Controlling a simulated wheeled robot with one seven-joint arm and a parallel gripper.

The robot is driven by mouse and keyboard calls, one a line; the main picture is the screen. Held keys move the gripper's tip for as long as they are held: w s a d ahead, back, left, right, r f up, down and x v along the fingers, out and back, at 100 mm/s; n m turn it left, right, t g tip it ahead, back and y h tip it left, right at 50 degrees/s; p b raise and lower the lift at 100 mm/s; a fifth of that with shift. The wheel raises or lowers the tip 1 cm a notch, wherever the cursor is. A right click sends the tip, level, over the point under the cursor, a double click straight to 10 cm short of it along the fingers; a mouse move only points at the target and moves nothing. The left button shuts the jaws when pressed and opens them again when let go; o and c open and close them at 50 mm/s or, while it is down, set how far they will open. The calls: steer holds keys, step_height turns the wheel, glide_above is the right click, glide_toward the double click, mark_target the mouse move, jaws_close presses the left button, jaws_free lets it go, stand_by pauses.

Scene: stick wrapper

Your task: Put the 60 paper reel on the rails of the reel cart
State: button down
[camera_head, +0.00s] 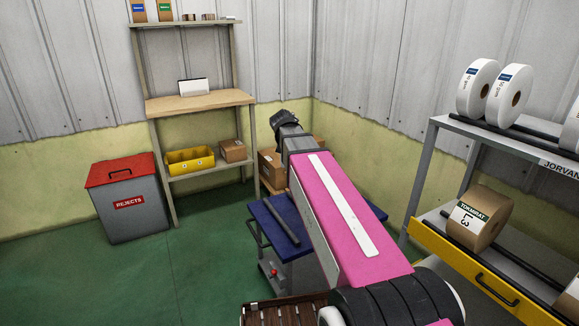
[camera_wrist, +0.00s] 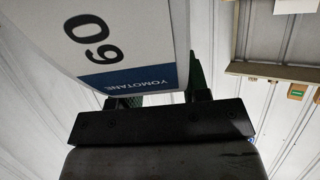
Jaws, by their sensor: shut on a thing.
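The white paper reel (camera_wrist: 100,40) marked 60, with a blue YOMOTANE band, fills the upper left of the wrist view. My gripper (camera_wrist: 160,97) is shut on it; one green-padded finger shows at the reel's right edge. In the head view the reel is hidden, and only the dark wrist end of my arm (camera_head: 287,132) shows, pointing away toward the back wall. The blue-topped reel cart (camera_head: 267,224) stands on the floor below my arm, with a dark rail (camera_head: 281,222) along its top. My pink arm covers the cart's right part.
A rack (camera_head: 440,185) at right holds white reels (camera_head: 477,88) above and a brown reel (camera_head: 480,217) below, over a yellow drawer front. A reject bin (camera_head: 127,200) and a wooden workbench (camera_head: 200,103) stand at back left. Cardboard boxes (camera_head: 271,168) lie behind the cart. Green floor is open at left.

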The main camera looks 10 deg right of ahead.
steer(key=f+m+h, duration=0.1)
steer(key=f, duration=0.1)
steer(key=s+f+m+g+h, duration=0.1)
steer(key=f+h, duration=0.1)
steer(key=f, duration=0.1)
steer(key=s+f+m+g+h, duration=0.1)
steer(key=f+m, duration=0.1)
steer(key=f, duration=0.1)
steer(key=shift+s, duration=0.25)
steer(key=s+f+m+g+h, duration=0.2)
steer(key=m, duration=0.1)
steer(key=s+f+m+g+h, duration=0.2)
steer(key=f+g, duration=0.1)
steer(key=shift+s+f+m+h, duration=0.1)
steer(key=shift+f+m+h, duration=0.05)
steer(key=shift+m+h, duration=0.2)
steer(key=shift+s+a+f+m+g+h, duration=0.1)
steer(key=shift+s+f+m+g+h, duration=0.1)
steer(key=shift+s+m+g, duration=0.3)
steer(key=shift+s+a+f+m+g+h, duration=0.1)
steer(key=shift+s+f+m+g+h, duration=0.1)
steer(key=shift+s+m+g, duration=0.25)
steer(key=shift+w+f, duration=0.1)
steer(key=shift+f, duration=2.35)
steer(key=shift+f, duration=1.35)
steer(key=c, duration=0.5)
jaws_free()
